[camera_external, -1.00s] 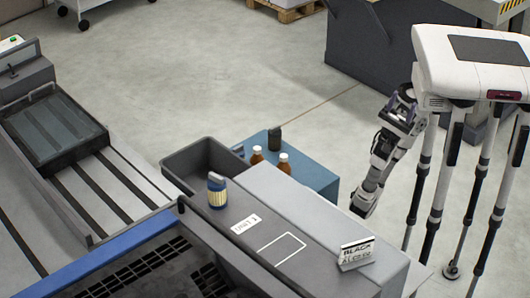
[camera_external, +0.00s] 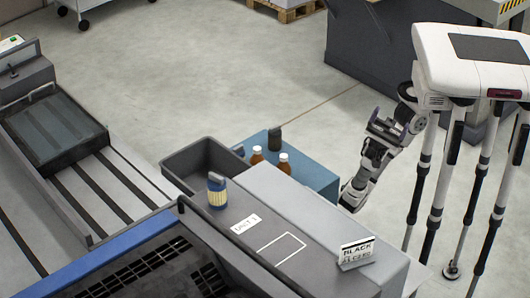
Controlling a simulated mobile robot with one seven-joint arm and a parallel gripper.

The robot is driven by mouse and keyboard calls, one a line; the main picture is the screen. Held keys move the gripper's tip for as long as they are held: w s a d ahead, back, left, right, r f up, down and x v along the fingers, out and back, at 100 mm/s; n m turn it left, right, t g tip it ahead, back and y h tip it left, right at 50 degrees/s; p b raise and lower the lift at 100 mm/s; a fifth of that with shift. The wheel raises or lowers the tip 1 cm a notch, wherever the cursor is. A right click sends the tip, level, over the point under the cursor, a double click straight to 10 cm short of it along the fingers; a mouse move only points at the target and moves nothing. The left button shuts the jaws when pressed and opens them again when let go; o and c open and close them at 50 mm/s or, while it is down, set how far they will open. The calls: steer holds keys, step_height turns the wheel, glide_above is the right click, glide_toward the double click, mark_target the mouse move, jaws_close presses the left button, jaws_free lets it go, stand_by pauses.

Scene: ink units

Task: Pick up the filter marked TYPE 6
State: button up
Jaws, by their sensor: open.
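A small filter (camera_external: 217,192) with a blue top and a pale yellow ribbed body stands upright on the grey unit's flat top, beside the "UNIT 1" label. No TYPE 6 mark can be read on it at this size. My gripper (camera_external: 347,207) hangs low on the right, just beyond the right end of the blue cart and behind the grey unit. It is open, with nothing seen in it, and is well away from the filter. Its fingertips are small and hard to make out.
A blue cart (camera_external: 318,178) carries brown bottles (camera_external: 256,156) with white caps and a dark container (camera_external: 275,138). An empty grey bin (camera_external: 205,158) adjoins the unit. A "BLACK" sign (camera_external: 357,252) stands near a white outlined rectangle (camera_external: 282,247). Open floor lies behind the cart.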

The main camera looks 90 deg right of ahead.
steer(key=w+a+f+m+t+h+p, duration=0.1)
steer(key=w+a+f+m+t+h, duration=0.2)
steer(key=w+a+m+t+h, duration=0.5)
steer(key=w+a+f+m+t+h+p, duration=0.1)
steer(key=w+a+f+h, duration=0.2)
steer(key=w+a, duration=0.85)
steer(key=m+h+p, duration=0.2)
steer(key=m+h, duration=0.7)
steer(key=h, duration=0.5)
glide_toward(217, 187)
steer(key=s+d, duration=0.2)
steer(key=d, duration=0.2)
steer(key=p+x, duration=0.1)
steer(key=x, duration=0.2)
steer(key=p+x, duration=0.1)
steer(key=x, duration=0.2)
steer(key=w+p+x, duration=0.1)
steer(key=x, duration=0.2)
steer(key=shift+a+r+p, duration=0.15)
steer(key=shift+r+p, duration=0.05)
steer(key=shift+p, duration=0.1)
steer(key=shift+p+x, duration=0.8)
steer(key=shift+x, duration=1.35)
steer(key=shift+w+r, duration=0.1)
steer(key=shift+c, duration=0.3)
